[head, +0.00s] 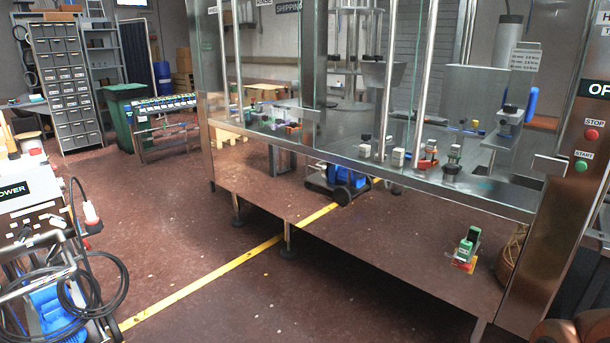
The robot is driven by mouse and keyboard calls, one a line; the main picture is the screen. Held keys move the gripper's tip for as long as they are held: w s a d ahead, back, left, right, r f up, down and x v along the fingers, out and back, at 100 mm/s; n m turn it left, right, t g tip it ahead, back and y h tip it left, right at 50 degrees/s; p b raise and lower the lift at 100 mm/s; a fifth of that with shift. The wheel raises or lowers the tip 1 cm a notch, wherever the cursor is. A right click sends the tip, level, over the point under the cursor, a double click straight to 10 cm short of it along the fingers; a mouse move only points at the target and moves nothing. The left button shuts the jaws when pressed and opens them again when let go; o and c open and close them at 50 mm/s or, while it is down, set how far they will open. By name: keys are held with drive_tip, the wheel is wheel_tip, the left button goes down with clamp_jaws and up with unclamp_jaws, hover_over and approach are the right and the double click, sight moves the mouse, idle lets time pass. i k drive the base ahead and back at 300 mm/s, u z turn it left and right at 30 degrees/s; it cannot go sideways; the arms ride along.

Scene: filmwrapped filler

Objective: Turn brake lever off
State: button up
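No part is labelled as the brake lever in a way I can read. A small green device with a dark top (467,245) sits on a red and yellow plate on the machine's lower front panel, at the right; it may be the lever, but I cannot tell its position. Several small green, red and white fittings, one of them a green and red piece (428,157), stand along the ledge behind the glass. A blue handle (531,104) is at the upper right of the machine.
The steel and glass filling machine (370,240) fills the right side. Its right post carries a red STOP button (591,134) and a green START button (581,166). A cart with cables (45,240) stands at the left. The red floor (170,230) between is clear.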

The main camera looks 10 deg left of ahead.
sight(86, 244)
drive_tip(key=u, duration=0.2)
drive_tip(key=i, duration=2.15)
drive_tip(key=u, duration=1.3)
drive_tip(key=i, duration=1.55)
drive_tip(key=u, duration=1.25)
drive_tip(key=i, duration=0.6)
drive_tip(key=u, duration=0.2)
